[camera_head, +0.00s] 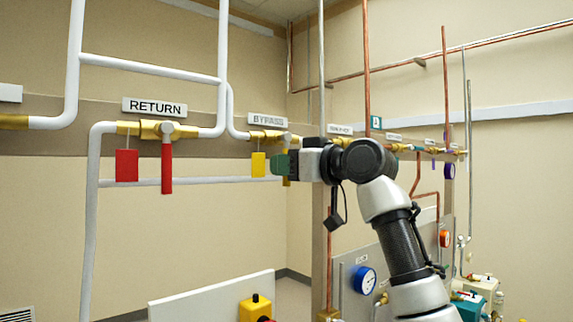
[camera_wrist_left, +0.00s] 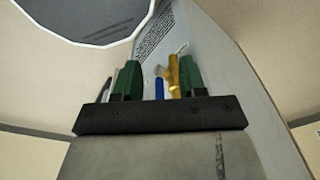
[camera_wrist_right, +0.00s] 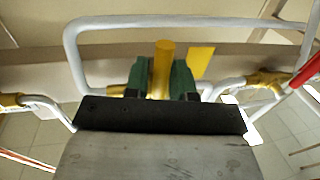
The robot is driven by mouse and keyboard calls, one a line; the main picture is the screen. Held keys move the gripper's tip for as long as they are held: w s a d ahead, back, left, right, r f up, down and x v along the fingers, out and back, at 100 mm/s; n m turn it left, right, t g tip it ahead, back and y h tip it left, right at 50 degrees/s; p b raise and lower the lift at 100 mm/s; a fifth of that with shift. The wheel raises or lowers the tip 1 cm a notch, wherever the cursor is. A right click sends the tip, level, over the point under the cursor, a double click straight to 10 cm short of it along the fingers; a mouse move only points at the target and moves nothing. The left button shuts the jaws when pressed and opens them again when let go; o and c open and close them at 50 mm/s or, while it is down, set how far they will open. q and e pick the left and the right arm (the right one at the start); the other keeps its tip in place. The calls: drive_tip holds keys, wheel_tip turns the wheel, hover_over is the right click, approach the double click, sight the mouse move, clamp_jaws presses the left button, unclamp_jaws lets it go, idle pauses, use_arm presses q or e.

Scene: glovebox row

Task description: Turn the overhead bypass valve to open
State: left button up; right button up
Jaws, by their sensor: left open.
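The bypass valve (camera_head: 268,135) is brass and sits on a white overhead pipe under the grey BYPASS sign (camera_head: 268,120). Its yellow lever (camera_wrist_right: 163,66) stands between the green fingers of my right gripper (camera_wrist_right: 162,80), which look closed on it. In the head view the right gripper (camera_head: 282,164) hides most of the lever; a short yellow end (camera_head: 286,181) shows below it. The lever appears to hang down, across the pipe. A yellow tag (camera_head: 258,164) hangs just left of the gripper. My left gripper (camera_wrist_left: 160,85) is open and empty, outside the head view.
Left of the bypass, the RETURN valve (camera_head: 160,130) has a red lever (camera_head: 167,168) and a red tag (camera_head: 126,165). White pipes run around both valves. A yellow box (camera_head: 255,307) stands low in front.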

clamp_jaws()
drive_tip(key=shift+d, duration=0.1)
drive_tip(key=shift+w+d+r+n+h, duration=0.15)
drive_tip(key=shift+w+d+n+h, duration=0.15)
drive_tip(key=shift+n, duration=0.8)
drive_tip(key=shift+w+d+r+n+h, duration=0.2)
drive_tip(key=shift+d+n, duration=0.25)
drive_tip(key=shift+n, duration=0.65)
drive_tip(key=shift+w+d+r+n+h, duration=0.2)
drive_tip(key=shift+w+d+n, duration=0.15)
drive_tip(key=shift+n, duration=0.75)
drive_tip(key=shift+o, duration=1.7)
unclamp_jaws()
